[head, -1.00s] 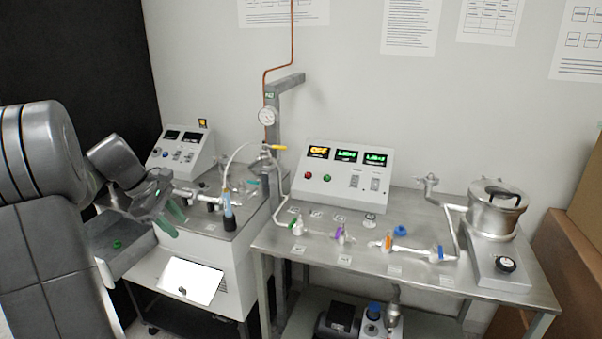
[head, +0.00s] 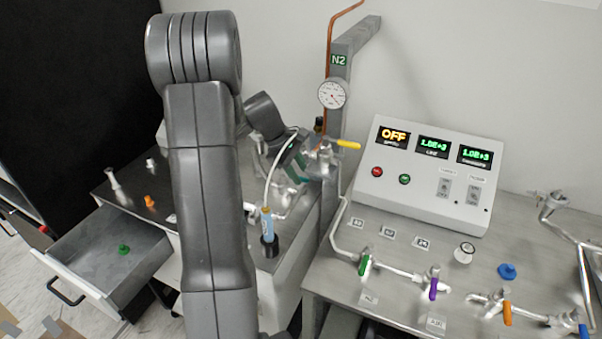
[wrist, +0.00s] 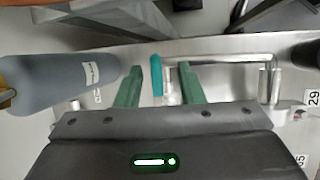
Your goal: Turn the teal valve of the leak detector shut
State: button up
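The teal valve handle (wrist: 156,75) shows in the wrist view as a narrow upright bar on a metal fitting. My gripper (wrist: 160,69) is open, with one green finger to each side of the handle. The handle is nearer the left finger, and I see a gap on both sides. I cannot tell whether the fingers reach down to its height. In the head view my gripper (head: 300,165) is partly visible behind my arm, near the yellow-handled valve (head: 347,145). My arm hides most of the leak detector bench there, and I cannot pick out the teal handle.
A grey-blue cylinder (wrist: 65,85) lies close left of my fingers in the wrist view. In the head view a blue tube (head: 267,222) stands in a dark holder beside my arm. An open drawer (head: 95,255) juts out at the left. The gauge post (head: 345,70) rises behind.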

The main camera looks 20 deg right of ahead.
jog(key=shift+w+d+f, duration=0.2)
jog(key=shift+d+f, duration=0.15)
jog(key=shift+f, duration=0.1)
jog(key=shift+d+f, duration=0.1)
jog(key=shift+f, duration=0.2)
jog(key=shift+s, duration=0.1)
jog(key=shift+c, duration=0.2)
grip_shut()
